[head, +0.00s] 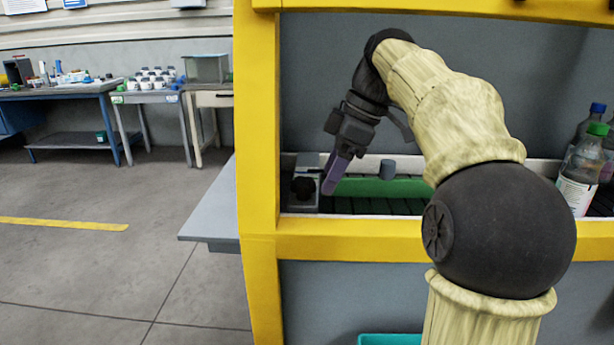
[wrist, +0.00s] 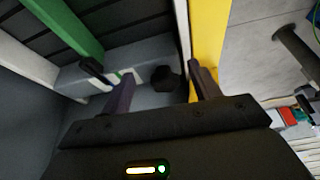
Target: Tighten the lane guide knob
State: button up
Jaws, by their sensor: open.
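The lane guide knob is a dark, lobed knob (head: 303,188) on a grey block at the left end of the conveyor. In the wrist view the knob (wrist: 166,80) shows between my two fingers, beyond their tips. The green lane guide (head: 385,187) runs along the conveyor; it also shows at upper left in the wrist view (wrist: 66,26). My gripper (head: 329,187) is open and empty, pointing down just right of the knob in the head view. I see no contact with the knob. A small green and white scale (wrist: 122,76) with a dark pointer (wrist: 95,70) sits beside it.
A yellow frame post (head: 257,150) stands close left of the knob, with a yellow rail (head: 350,240) in front. A grey cylinder (head: 387,169) stands by the guide. Bottles (head: 578,182) stand at the right. A grey shelf (head: 212,208) juts out left.

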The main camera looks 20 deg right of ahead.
aim_at(304, 181)
jog(key=a, duration=0.1)
jog(key=w+a, duration=0.1)
jog(key=a, duration=0.2)
jog(key=shift+w+a, duration=0.1)
jog(key=shift+w, duration=0.25)
jog(key=shift+w+f+b, duration=0.15)
jog(key=shift+f+b, duration=0.4)
jog(key=shift+f, duration=0.05)
jog(key=shift+s, duration=0.2)
jog(key=c, duration=1)
